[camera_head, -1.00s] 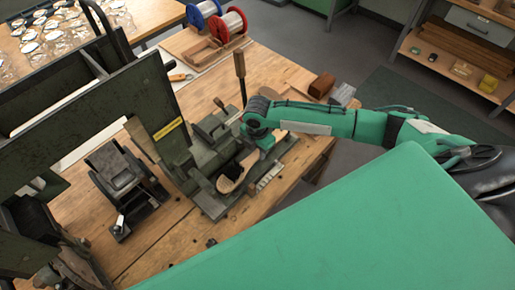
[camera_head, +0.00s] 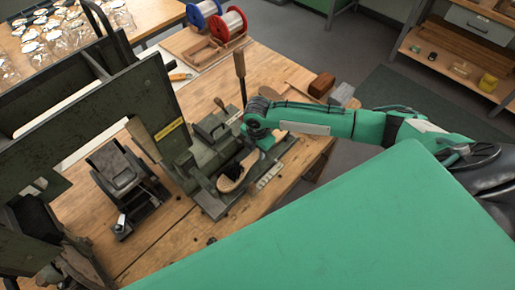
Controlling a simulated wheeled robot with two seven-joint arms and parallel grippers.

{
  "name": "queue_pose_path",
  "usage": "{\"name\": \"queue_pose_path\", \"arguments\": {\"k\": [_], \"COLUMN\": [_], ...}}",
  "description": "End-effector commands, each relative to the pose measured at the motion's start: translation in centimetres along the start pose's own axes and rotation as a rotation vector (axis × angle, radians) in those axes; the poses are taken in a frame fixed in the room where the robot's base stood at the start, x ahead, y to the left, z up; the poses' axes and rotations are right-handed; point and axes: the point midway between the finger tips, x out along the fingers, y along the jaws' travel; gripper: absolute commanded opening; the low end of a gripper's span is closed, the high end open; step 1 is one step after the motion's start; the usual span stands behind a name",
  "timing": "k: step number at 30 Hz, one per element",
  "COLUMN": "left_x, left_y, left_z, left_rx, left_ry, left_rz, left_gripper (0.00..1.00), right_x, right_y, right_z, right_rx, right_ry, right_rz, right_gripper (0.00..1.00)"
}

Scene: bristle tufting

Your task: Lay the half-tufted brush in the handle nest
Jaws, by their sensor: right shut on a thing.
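The half-tufted brush (camera_head: 229,184) has a pale wooden body with dark bristles on part of its head. It lies at a slant over the dark green tufting machine (camera_head: 211,155) near the middle of the head view. My right gripper (camera_head: 259,150) comes in from the right and is shut on the brush, covering part of its handle. Whether the brush touches the machine's bed below is hard to tell. The handle nest cannot be singled out clearly; the gripper and brush cover part of the bed. My left gripper is out of view.
An upright wooden-handled lever (camera_head: 240,66) stands just behind the right gripper. A dark metal fixture (camera_head: 124,178) stands left of the machine. Blue and red spools (camera_head: 231,24) sit on a wooden tray at the back. A brown block (camera_head: 321,85) lies at the bench's right edge.

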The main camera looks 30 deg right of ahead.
Motion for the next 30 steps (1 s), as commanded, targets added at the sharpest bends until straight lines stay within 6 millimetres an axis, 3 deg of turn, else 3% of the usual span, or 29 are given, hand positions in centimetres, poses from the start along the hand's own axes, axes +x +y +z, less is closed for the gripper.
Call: {"name": "queue_pose_path", "arguments": {"k": [30], "left_x": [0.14], "left_y": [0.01], "left_z": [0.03], "left_rx": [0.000], "left_ry": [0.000], "left_rz": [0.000], "left_gripper": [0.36], "right_x": [0.66], "right_y": [0.00], "right_z": [0.01], "right_rx": [0.000], "right_ry": [0.000], "right_rz": [-0.001], "right_gripper": [0.06]}}
